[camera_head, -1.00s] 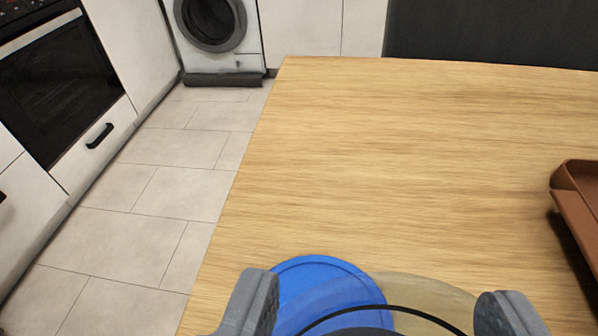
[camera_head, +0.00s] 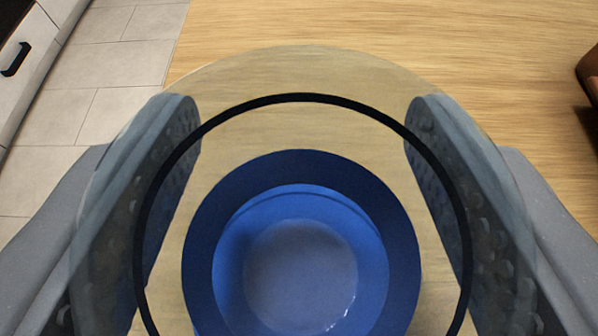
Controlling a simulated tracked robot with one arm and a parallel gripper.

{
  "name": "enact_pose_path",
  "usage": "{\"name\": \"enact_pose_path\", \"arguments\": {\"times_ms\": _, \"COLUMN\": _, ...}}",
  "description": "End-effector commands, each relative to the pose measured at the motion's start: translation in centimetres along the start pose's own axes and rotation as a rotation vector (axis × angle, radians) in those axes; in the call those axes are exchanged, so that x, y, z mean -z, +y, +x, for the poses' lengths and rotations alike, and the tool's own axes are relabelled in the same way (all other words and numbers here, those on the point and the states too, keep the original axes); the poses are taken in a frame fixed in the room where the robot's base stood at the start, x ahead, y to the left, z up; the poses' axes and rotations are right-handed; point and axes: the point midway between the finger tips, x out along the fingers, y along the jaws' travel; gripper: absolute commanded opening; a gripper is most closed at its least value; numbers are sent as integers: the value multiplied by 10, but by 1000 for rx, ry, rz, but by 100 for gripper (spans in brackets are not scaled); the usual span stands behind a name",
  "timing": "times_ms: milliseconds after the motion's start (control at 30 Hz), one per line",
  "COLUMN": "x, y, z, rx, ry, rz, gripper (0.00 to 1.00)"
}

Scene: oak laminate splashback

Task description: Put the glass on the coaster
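The clear glass (camera_head: 300,72), with a thin black ring around it, fills the lower middle of the view and is seen from above. My gripper (camera_head: 303,130) has one finger on each side of it, and both fingers show through its wide clear rim. The fingers appear shut on the glass, though the contact is partly blurred by it. The blue coaster (camera_head: 300,205) shows through the glass, roughly centred under it between the fingers. Whether the glass base touches the coaster or hangs above it I cannot tell.
The oak tabletop (camera_head: 340,25) is bare beyond the glass. Its left edge is close, with the tiled floor (camera_head: 120,60) below. A brown object (camera_head: 592,75) is cut off at the right edge. A white cabinet (camera_head: 25,40) stands at far left.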

Motion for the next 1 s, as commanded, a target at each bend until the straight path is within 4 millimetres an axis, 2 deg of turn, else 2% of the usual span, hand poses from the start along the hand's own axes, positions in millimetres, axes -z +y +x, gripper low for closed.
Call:
{"name": "enact_pose_path", "arguments": {"times_ms": 233, "x": -1, "y": 0, "z": 0, "rx": 0, "ry": 0, "rz": -1, "gripper": 29}}
{"name": "enact_pose_path", "arguments": {"times_ms": 267, "x": 0, "y": 0, "z": 0, "rx": 0, "ry": 1, "rz": -1, "gripper": 65}}
{"name": "enact_pose_path", "arguments": {"times_ms": 300, "x": 0, "y": 0, "z": 0, "rx": 0, "ry": 1, "rz": -1, "gripper": 76}}
{"name": "enact_pose_path", "arguments": {"times_ms": 333, "x": 0, "y": 0, "z": 0, "rx": 1, "ry": 1, "rz": -1, "gripper": 78}}
{"name": "enact_pose_path", "arguments": {"times_ms": 667, "x": 2, "y": -1, "z": -2, "rx": 1, "ry": 2, "rz": -1, "gripper": 78}}
{"name": "enact_pose_path", "arguments": {"times_ms": 867, "x": 2, "y": -2, "z": -24, "rx": 2, "ry": 0, "rz": -3, "gripper": 78}}
{"name": "enact_pose_path", "arguments": {"times_ms": 1000, "x": 3, "y": -2, "z": -50, "rx": 3, "ry": 1, "rz": -4, "gripper": 78}}
